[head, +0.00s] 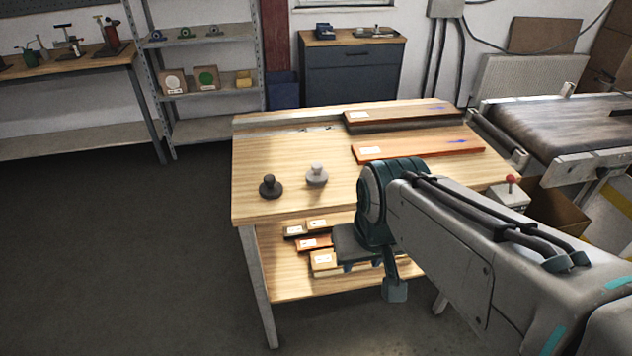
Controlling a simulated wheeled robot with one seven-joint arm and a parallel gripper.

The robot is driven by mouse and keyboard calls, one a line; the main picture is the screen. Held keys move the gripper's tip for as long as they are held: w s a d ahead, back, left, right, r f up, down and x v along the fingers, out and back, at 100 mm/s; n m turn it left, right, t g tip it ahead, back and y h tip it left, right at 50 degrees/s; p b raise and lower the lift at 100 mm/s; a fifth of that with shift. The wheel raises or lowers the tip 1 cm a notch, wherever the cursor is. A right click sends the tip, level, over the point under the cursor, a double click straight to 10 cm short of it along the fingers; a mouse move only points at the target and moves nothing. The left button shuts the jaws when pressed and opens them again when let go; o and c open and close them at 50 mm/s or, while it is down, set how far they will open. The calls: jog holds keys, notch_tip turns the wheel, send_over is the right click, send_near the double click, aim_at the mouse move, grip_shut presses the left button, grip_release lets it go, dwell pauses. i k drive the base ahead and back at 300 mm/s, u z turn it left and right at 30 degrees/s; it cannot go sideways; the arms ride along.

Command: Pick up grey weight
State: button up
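The grey weight (317,175) is a light grey disc with a knob on top. It stands upright on the wooden workbench (270,205), near its front left part. A black weight (271,186) of like shape stands just to its left, a small gap apart. My gripper (392,285) hangs in front of the bench's front edge, to the right of and lower in the picture than the grey weight, apart from it. My wrist partly hides the fingers, so their opening is unclear. I see nothing held.
An orange board (420,149) and a stacked dark and wooden board (398,115) lie at the bench's back right. Several labelled blocks (322,261) lie on the lower shelf. A conveyor (560,122) stands right. The floor (120,250) at left is clear.

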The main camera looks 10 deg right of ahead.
aim_at(317, 176)
jog(key=u, duration=0.05)
jog(key=k, duration=0.45)
jog(key=z, duration=0.65)
jog(key=i, duration=1.45)
jog(key=u, duration=0.65)
